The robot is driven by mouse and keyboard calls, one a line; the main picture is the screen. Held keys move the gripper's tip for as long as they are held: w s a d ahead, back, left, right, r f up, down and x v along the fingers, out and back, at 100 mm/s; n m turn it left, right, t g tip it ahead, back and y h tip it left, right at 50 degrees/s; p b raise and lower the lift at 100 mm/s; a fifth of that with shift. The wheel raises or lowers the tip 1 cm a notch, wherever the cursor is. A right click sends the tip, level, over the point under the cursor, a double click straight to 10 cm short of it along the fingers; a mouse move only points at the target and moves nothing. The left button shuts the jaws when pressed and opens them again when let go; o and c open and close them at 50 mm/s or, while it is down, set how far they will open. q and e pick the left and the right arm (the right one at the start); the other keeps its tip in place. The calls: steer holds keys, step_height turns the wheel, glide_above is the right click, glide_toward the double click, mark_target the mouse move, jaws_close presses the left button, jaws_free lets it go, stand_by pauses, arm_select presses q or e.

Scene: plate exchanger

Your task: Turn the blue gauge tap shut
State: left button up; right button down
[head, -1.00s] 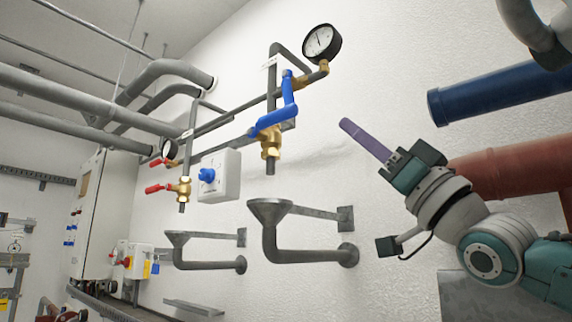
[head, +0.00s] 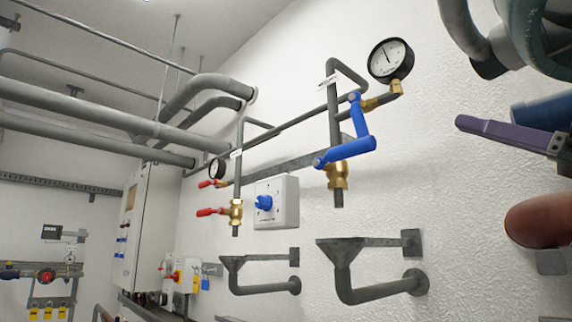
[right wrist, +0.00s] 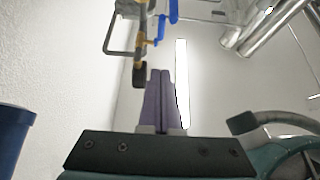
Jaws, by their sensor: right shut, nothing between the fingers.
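The blue gauge tap (head: 360,116) is a lever on the grey pipe below the round pressure gauge (head: 391,60). Its lever hangs down, slightly tilted. A second blue lever (head: 345,152) lies nearly level on the brass valve (head: 338,176) just beneath; the two overlap in the head view. My right gripper (head: 461,122) is shut and empty, its purple fingers pointing left, to the right of the taps and apart from them. In the right wrist view its fingers (right wrist: 166,72) are together, with blue levers (right wrist: 166,22) beyond. My left gripper is out of view.
Two red-handled taps (head: 211,212) and a white box with a blue knob (head: 277,204) are on the wall to the left. Grey funnel drains (head: 344,252) stand below. A blue pipe (head: 541,112) and a red-brown pipe end (head: 540,219) are near my right arm.

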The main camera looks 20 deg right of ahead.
mark_target(365, 118)
steer(key=shift+w+a+f+p+x, duration=0.1)
steer(key=shift+w+f+p+x, duration=0.25)
steer(key=shift+p+x, duration=1.6)
steer(key=shift+w+a+f+p+x, duration=0.15)
steer(key=shift+f+p+x, duration=0.3)
steer(key=shift+p+x, duration=1.4)
steer(key=shift+w+f+p+x, duration=0.3)
steer(key=shift+p+x, duration=1.1)
steer(key=shift+x, duration=1.05)
steer(key=shift+f, duration=0.1)
